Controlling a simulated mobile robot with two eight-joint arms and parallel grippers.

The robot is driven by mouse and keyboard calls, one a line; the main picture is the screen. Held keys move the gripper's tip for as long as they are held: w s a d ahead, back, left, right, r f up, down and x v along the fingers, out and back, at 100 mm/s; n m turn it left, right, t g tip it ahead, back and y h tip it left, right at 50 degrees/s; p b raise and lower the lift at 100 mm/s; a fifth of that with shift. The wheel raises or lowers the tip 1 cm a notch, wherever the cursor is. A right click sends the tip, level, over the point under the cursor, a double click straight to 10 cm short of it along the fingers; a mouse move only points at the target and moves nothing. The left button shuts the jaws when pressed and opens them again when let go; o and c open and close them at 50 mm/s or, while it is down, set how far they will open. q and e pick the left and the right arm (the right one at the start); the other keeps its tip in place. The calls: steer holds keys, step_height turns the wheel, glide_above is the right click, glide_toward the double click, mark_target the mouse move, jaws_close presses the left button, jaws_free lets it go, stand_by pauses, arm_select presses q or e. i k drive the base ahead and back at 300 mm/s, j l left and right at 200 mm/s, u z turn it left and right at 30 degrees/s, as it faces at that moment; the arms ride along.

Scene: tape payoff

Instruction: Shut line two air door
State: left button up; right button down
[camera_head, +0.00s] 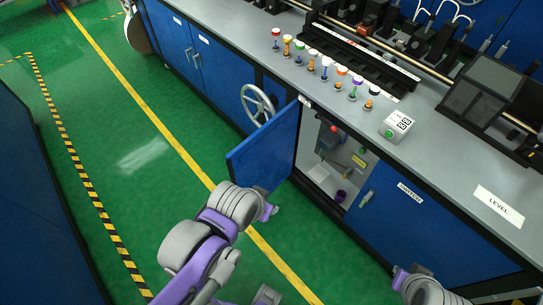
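A blue cabinet door (258,152) stands open, swung out to the left from the workbench front. Its compartment (318,178) is uncovered, and a red-topped part, a small yellow label and a dark purple item show inside. My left gripper (271,211) is just below the open door's lower edge in the picture; I cannot tell whether it touches the door or how its fingers stand. My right gripper (398,278) is at the bottom right, in front of the closed cabinet door (405,225) with a white label. Its fingers are mostly hidden.
A grey handwheel (258,104) sticks out left of the open door. The bench top (445,165) carries a row of colored-top valves (326,67), a white box with a green button (396,126) and a "LEVEL" plate (498,206). The green floor (125,150) at left is clear.

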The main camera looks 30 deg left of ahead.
mark_target(264, 160)
steer(key=j+z, duration=0.95)
steer(key=j, duration=0.3)
steer(key=k+j+z, duration=0.1)
steer(key=j, duration=0.4)
steer(key=k+j, duration=0.1)
steer(key=j, duration=0.3)
steer(key=k+j, duration=0.1)
steer(key=j, duration=0.3)
steer(key=k+j, duration=0.1)
steer(key=j, duration=0.25)
steer(key=k+j, duration=0.1)
steer(key=j, duration=0.3)
steer(key=u, duration=0.35)
